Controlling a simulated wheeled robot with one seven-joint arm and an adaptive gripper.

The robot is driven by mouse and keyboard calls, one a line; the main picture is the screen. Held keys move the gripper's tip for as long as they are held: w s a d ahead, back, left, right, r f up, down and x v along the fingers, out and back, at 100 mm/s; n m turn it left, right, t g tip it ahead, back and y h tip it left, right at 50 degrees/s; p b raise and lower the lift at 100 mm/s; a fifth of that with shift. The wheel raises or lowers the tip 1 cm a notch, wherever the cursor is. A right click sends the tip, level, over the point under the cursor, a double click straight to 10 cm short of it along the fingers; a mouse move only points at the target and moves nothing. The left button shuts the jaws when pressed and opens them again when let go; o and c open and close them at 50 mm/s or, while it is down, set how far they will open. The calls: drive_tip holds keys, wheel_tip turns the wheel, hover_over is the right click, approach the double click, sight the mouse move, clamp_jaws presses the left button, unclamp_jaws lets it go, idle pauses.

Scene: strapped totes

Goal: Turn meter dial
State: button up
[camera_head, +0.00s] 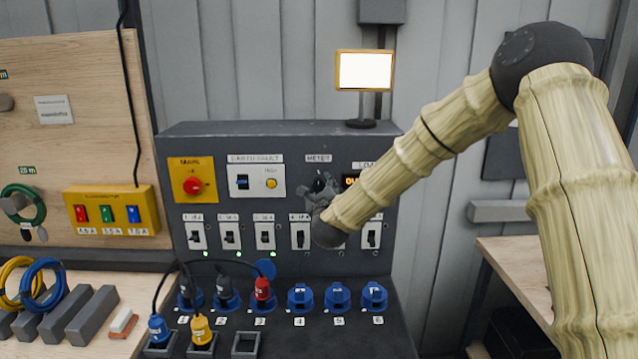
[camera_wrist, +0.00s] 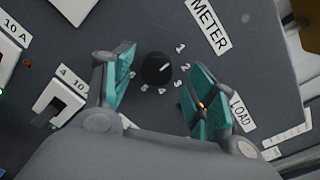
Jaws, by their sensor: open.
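The meter dial (camera_wrist: 156,69) is a round black knob with a pale pointer line, on the grey panel under the "METER" label (camera_wrist: 209,26). White numbers ring part of it; the pointer line is directed toward the side of 1 and 2. My gripper (camera_wrist: 158,92) is open, with one teal-padded finger on each side of the dial and a visible gap to each. In the head view my gripper (camera_head: 319,190) is at the panel below the METER label (camera_head: 318,158), and my wrist hides most of the dial there.
Breaker switches (camera_head: 264,236) line the panel below, one close to my left finger in the wrist view (camera_wrist: 62,98). A red knob (camera_head: 192,186) is at left. Blue sockets (camera_head: 337,296) and plugged cables are lower. A lit screen (camera_head: 364,71) stands on top.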

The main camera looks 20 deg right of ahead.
drive_tip(key=shift+w+d+f, duration=0.1)
drive_tip(key=shift+w+f, duration=0.1)
drive_tip(key=shift+w, duration=0.65)
drive_tip(key=shift+s, duration=0.1)
drive_tip(key=shift+r, duration=0.1)
drive_tip(key=shift+c, duration=0.2)
drive_tip(key=c, duration=1)
drive_tip(key=shift+f+b, duration=0.3)
drive_tip(key=shift+b, duration=0.3)
